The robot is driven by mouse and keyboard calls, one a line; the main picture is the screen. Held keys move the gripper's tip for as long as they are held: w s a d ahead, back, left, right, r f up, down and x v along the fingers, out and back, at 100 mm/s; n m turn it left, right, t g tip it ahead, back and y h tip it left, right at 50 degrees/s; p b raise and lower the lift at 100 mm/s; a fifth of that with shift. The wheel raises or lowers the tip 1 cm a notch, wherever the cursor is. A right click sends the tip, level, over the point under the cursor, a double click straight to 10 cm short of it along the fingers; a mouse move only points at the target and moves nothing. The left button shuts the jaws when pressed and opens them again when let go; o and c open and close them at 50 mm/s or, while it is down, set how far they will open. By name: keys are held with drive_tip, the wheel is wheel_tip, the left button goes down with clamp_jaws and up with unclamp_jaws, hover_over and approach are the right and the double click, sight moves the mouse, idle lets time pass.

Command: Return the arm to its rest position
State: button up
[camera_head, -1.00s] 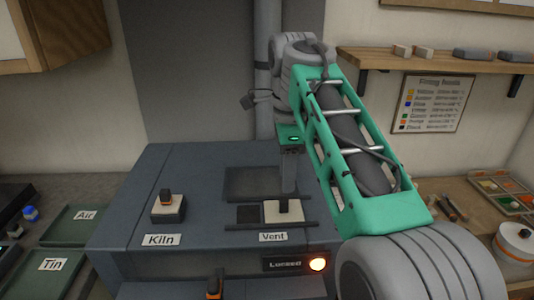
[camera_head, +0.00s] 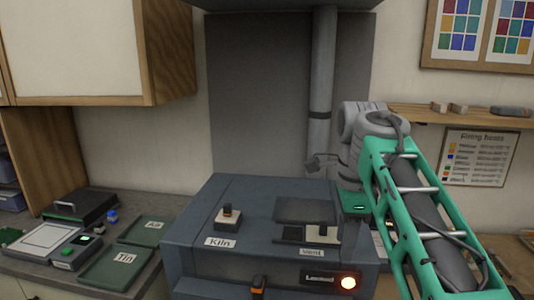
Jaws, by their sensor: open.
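My arm with its green lattice cover (camera_head: 400,200) comes in from the lower right. My gripper (camera_head: 351,238) points down over the right part of the dark kiln box (camera_head: 255,195), just right of the vent slider. It is open, with nothing seen between its fingers, which are small and hard to make out. The vent slider (camera_head: 318,234), a pale block with a dark handle, sits at the right of its track, with a dark opening to its left.
Green trays marked Air (camera_head: 150,230) and Tin (camera_head: 115,267) lie at left. A wooden shelf (camera_head: 420,116) is behind the arm. The space above the box's left half is clear.

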drive_tip(key=s+f+n+t, duration=0.2)
drive_tip(key=s+f+n, duration=0.3)
drive_tip(key=f+n, duration=0.4)
drive_tip(key=s+f+n+t, duration=0.2)
drive_tip(key=s+f+n, duration=0.2)
drive_tip(key=f+n, duration=0.5)
drive_tip(key=shift+s+a+f+n, duration=0.15)
drive_tip(key=shift+s+a+n, duration=0.2)
drive_tip(key=shift+n, duration=0.25)
